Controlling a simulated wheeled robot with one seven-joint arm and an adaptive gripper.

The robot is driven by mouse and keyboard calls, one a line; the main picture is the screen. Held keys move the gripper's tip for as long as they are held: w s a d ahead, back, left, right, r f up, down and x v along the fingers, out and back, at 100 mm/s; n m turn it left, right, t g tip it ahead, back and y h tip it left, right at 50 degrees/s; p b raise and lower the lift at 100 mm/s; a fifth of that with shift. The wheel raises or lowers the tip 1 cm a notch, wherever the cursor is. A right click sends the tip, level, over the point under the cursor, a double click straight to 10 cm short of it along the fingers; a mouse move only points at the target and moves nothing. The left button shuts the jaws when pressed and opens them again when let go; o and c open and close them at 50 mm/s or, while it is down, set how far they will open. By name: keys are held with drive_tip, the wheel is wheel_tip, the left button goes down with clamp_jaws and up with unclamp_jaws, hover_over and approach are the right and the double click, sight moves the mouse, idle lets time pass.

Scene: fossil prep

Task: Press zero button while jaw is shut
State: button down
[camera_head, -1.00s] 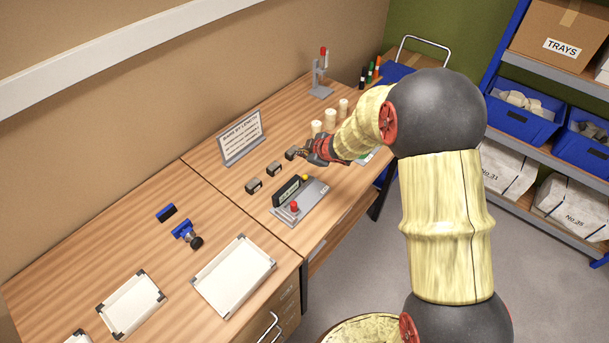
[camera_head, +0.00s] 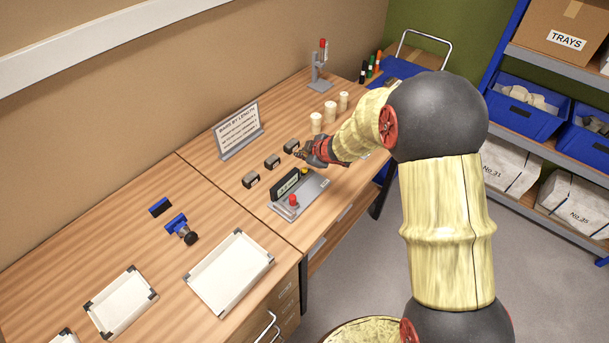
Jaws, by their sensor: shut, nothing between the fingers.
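A grey measuring device (camera_head: 312,187) with a dark display (camera_head: 285,184) sits on the right part of the wooden bench. A red knob or button (camera_head: 293,200) stands at its near left end. A small yellow button (camera_head: 304,171) shows at its far end, close below my gripper. My gripper (camera_head: 300,155) is shut and empty, above the bench just beyond the device. Its fingertips are small in the picture, and I cannot tell whether they touch anything. Which part of the device is the jaw, and whether it is shut, is too small to tell.
A sign (camera_head: 238,130) leans near the wall. A blue-handled stamp (camera_head: 180,228) and white trays (camera_head: 230,272) lie at left.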

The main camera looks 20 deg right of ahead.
sight(303, 171)
drive_tip(key=shift+f+b, duration=1.4)
drive_tip(key=shift+f, duration=0.6)
drive_tip(key=shift+f, duration=0.4)
drive_tip(key=shift+f+b, duration=0.5)
drive_tip(key=shift+f, duration=0.05)
idle(0.7)
drive_tip(key=shift+r, duration=0.15)
drive_tip(key=shift+r+p, duration=0.8)
drive_tip(key=shift+p, duration=0.2)
drive_tip(key=shift+r, duration=0.15)
wheel_tip(303, 171, up, 5)
drive_tip(key=p, duration=0.5)
